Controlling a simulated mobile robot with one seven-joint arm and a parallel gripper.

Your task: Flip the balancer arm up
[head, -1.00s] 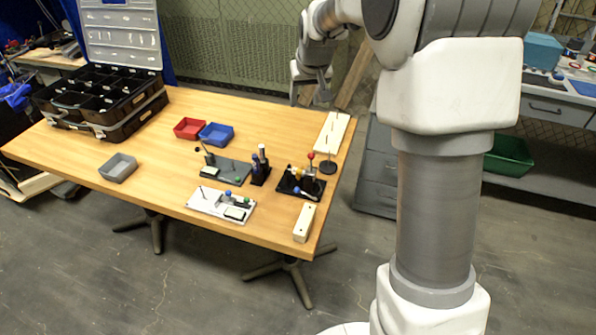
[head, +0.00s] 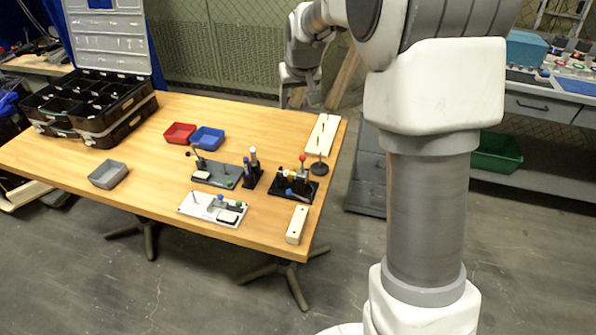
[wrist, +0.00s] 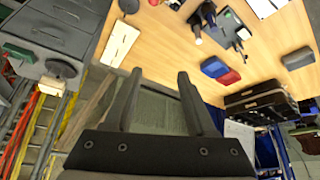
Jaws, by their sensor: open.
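My gripper (head: 298,96) hangs beyond the table's far right edge in the head view. In the wrist view its fingers (wrist: 158,78) are spread, with nothing between them. A grey plate (head: 222,176) near the table's middle carries a dark upright post with a black knob and a green knob. A white plate (head: 207,209) with small fittings lies in front of it. A black-based fixture (head: 299,188) with a red knob stands to its right. Which of these bears the balancer arm I cannot tell for sure. The grey plate also shows in the wrist view (wrist: 233,28).
A red tray (head: 180,133), a blue tray (head: 208,138) and a grey tray (head: 108,175) sit on the table. A black organiser case (head: 110,129) stands open at left. A pale board (head: 322,134) and a pale block (head: 297,225) lie at right. Dark holders (head: 252,172) stand mid-table.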

